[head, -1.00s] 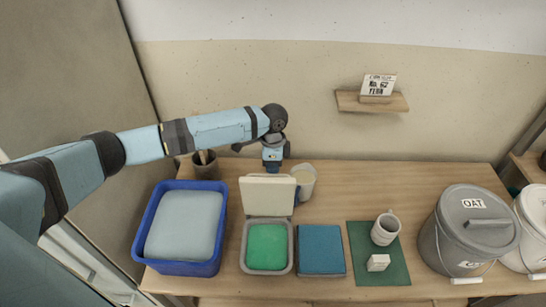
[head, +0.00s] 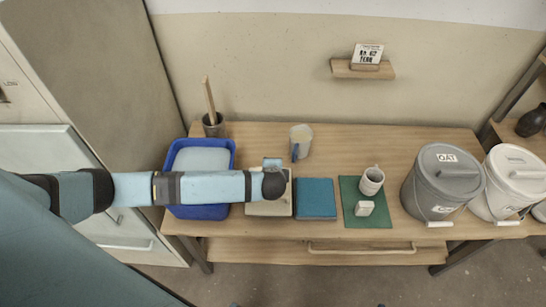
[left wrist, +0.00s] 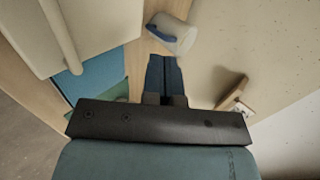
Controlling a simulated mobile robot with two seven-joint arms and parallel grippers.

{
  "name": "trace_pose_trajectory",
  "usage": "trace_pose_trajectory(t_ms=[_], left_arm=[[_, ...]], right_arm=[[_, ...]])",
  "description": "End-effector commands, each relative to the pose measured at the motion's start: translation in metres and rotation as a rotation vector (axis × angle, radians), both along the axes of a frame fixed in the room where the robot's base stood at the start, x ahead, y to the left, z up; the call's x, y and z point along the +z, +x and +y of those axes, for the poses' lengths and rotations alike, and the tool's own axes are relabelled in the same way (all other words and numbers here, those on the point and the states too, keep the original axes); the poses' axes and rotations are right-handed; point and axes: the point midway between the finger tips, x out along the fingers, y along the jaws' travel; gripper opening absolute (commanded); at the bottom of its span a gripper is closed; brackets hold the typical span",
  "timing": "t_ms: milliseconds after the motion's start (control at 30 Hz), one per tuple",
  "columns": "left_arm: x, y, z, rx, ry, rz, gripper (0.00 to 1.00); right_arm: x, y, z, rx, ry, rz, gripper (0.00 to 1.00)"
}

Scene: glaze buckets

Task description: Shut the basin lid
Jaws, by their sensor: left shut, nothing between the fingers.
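The basin's cream lid (head: 268,208) lies over the basin in the head view, and no green inside shows. My left arm covers its back part, so I cannot tell whether it is fully seated. In the left wrist view the lid (left wrist: 100,22) fills the upper left, with a raised bar along it. My left gripper (left wrist: 164,75) is shut and empty, apart from the lid in that picture. Its fingers are hidden behind my arm in the head view. My right gripper is not in view.
A blue tub (head: 203,212) stands left of the basin, a blue square block (head: 315,198) right of it. A beige cup (head: 301,140) stands behind. A mug (head: 370,181) and small white block (head: 364,208) sit on a green mat (head: 350,190). Lidded buckets (head: 441,185) stand at right.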

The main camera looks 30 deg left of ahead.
Motion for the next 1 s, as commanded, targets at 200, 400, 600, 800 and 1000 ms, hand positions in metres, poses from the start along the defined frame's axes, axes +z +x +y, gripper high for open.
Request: trace_pose_trajectory(t_ms=[200,400,600,800,1000], left_arm=[[-0.033,-0.027,-0.013,0.001,0.086,-0.176,0.0],[-0.053,-0.041,-0.02,0.002,0.126,-0.263,0.0],[-0.069,-0.05,-0.024,0.003,0.128,-0.263,0.0],[-0.079,-0.054,-0.026,0.001,0.128,-0.264,0.0],[-0.082,-0.055,-0.027,0.0,0.129,-0.263,0.0]], right_arm=[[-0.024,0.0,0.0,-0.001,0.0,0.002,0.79],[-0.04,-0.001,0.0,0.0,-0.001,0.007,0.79],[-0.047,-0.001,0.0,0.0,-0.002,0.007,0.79],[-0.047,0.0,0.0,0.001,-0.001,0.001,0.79],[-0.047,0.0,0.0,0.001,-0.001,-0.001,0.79]])
